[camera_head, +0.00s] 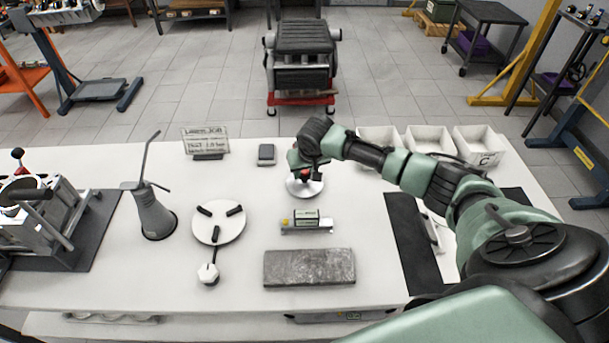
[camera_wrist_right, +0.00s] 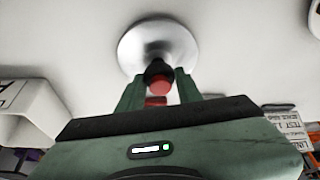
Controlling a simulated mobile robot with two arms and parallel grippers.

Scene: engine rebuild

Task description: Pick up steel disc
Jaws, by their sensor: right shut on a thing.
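The steel disc (camera_head: 304,188) is a round, shiny plate at the middle of the white table, just below my right gripper in the head view. In the right wrist view the disc (camera_wrist_right: 157,42) shows its round face, with a black and red knob (camera_wrist_right: 160,82) at its near side. My right gripper (camera_head: 304,176) is shut on this knob, and its green fingers (camera_wrist_right: 158,88) stand on both sides of it. I cannot tell whether the disc touches the table. My left gripper is not in view.
A grey metal block (camera_head: 309,268) and a small level-like tool (camera_head: 306,222) lie in front of the disc. A white round plate with black pads (camera_head: 218,222) and an oil can (camera_head: 153,213) stand left. White bins (camera_head: 428,139) stand at the back right.

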